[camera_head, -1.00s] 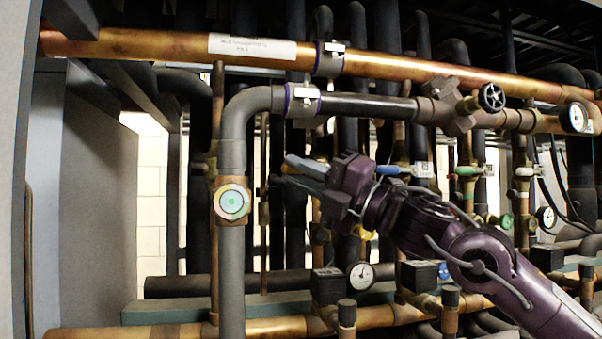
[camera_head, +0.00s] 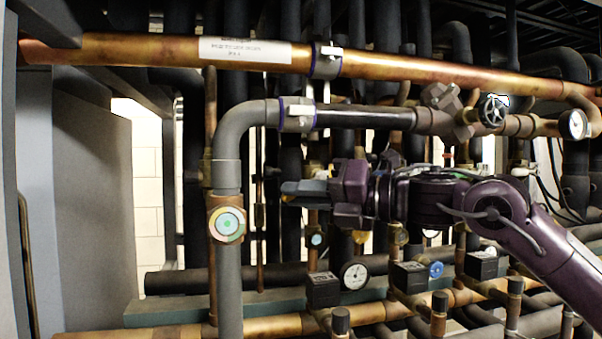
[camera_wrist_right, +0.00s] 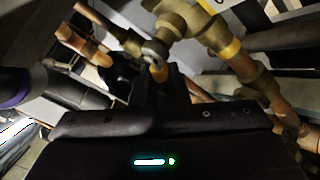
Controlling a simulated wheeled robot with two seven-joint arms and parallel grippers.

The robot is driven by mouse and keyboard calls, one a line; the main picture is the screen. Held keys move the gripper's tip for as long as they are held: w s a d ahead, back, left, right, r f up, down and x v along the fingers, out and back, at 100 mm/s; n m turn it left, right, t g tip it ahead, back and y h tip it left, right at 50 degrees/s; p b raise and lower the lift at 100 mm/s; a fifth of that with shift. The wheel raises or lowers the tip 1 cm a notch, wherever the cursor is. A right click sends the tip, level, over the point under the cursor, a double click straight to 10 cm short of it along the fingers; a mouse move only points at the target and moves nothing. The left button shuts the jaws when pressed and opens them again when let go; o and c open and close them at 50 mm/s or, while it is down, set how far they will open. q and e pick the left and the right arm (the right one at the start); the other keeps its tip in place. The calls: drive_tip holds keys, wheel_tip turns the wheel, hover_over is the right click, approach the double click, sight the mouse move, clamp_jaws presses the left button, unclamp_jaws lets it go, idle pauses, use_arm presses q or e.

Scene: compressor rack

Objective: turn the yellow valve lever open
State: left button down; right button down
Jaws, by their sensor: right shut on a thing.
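My right gripper (camera_head: 292,191) reaches in from the right in the head view, its fingers pointing left in front of the vertical pipes. In the right wrist view, a brass valve (camera_wrist_right: 185,22) stands at the top. A small piece of the yellow lever (camera_wrist_right: 158,72) shows below it, at the dark fingers. The gripper is shut on the lever, most of which the fingers and gripper body hide. In the head view I cannot make out the held lever behind the gripper. My left gripper is not in view.
A grey elbow pipe (camera_head: 228,178) with a round green-centred dial stands left of the fingers. A copper pipe (camera_head: 150,49) runs across above. Gauges (camera_head: 354,275) and black boxes (camera_head: 322,289) sit below. Pipes crowd behind the gripper.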

drive_tip(key=shift+d+f+n+h+p, duration=0.1)
drive_tip(key=shift+f+n+h+p, duration=0.15)
drive_tip(key=shift+h+p, duration=0.25)
drive_tip(key=shift+f, duration=0.1)
drive_tip(key=c, duration=1.4)
unclamp_jaws()
drive_tip(key=b+v, duration=0.3)
drive_tip(key=v, duration=0.4)
drive_tip(key=shift+d, duration=0.15)
